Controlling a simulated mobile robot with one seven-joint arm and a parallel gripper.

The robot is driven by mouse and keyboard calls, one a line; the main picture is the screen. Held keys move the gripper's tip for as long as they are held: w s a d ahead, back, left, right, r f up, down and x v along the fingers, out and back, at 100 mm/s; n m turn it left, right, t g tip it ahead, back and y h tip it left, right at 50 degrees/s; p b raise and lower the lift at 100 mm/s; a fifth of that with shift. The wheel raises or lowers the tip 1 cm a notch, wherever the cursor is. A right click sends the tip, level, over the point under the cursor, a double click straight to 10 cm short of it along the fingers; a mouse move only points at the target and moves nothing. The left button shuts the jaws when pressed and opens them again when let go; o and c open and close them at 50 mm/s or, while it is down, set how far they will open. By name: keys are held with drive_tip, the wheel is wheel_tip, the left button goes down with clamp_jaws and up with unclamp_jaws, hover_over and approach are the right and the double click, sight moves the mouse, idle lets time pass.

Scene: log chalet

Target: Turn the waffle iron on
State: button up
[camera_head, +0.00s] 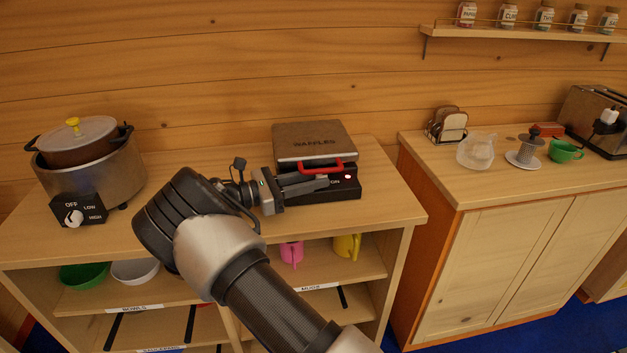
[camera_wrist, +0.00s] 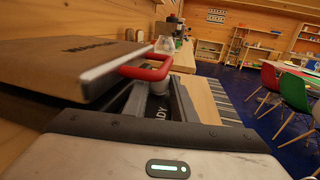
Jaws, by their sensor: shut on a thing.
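The waffle iron (camera_head: 314,141) stands on the shelf-unit top, with a brown lid marked WAFFLES, a red handle (camera_head: 310,164) and a black base. The lid and handle also show in the wrist view (camera_wrist: 75,58). On the base front, part of an ON label shows beside a small bright pinkish light (camera_head: 347,177). My gripper (camera_head: 325,184) is at the base front, below the handle. In the wrist view its fingers (camera_wrist: 155,108) are shut on a small dark control, mostly hidden between them. Letters ending in "ADY" show between the fingers.
A cooker (camera_head: 90,165) with an OFF/LOW/HIGH knob stands left on the same top. Bowls and mugs sit on the shelves below. The cabinet (camera_head: 500,180) at right holds a glass pitcher (camera_head: 476,150), a green cup (camera_head: 565,151) and a toaster (camera_head: 597,120). A spice shelf hangs above.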

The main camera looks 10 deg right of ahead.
drive_tip(key=o, duration=0.8)
drive_tip(key=shift+c, duration=0.2)
drive_tip(key=shift+a, duration=0.15)
drive_tip(key=v, duration=1.7)
drive_tip(key=shift+a, duration=0.15)
